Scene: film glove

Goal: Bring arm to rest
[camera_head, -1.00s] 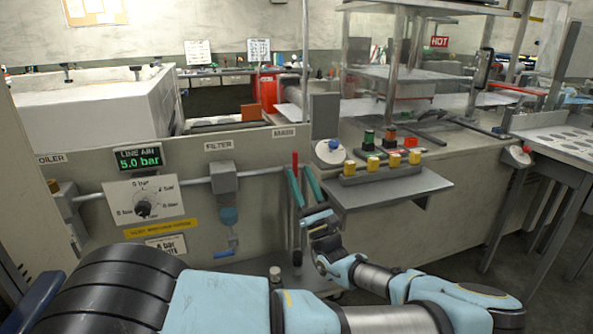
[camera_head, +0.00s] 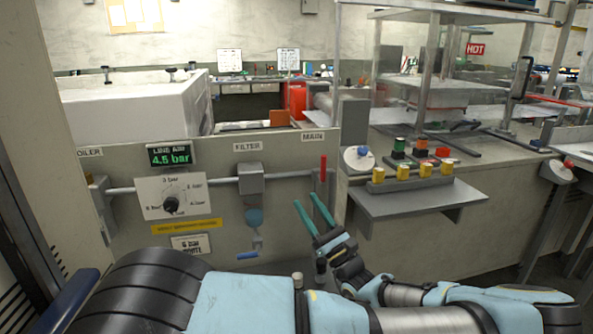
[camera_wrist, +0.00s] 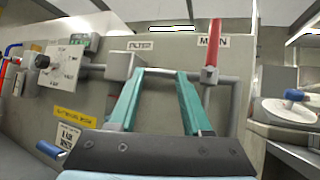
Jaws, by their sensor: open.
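My gripper (camera_head: 308,212) is open and empty, its two green fingers parted and pointing up toward the air panel in the head view. In the wrist view, my gripper (camera_wrist: 160,88) has nothing between its fingers, and the panel with the pipe lies beyond them. The red valve handle (camera_head: 323,168) under the MAIN label stands upright, just above and right of the fingertips in the head view. The red handle also shows right of the fingers in the wrist view (camera_wrist: 213,45). The line air display (camera_head: 170,156) reads 4.5 bar.
A round dial (camera_head: 172,197) and a filter (camera_head: 252,180) with a blue lever sit on the panel. A grey shelf (camera_head: 420,203) with several yellow buttons juts out right of my gripper. A white box machine (camera_head: 135,108) stands behind the panel.

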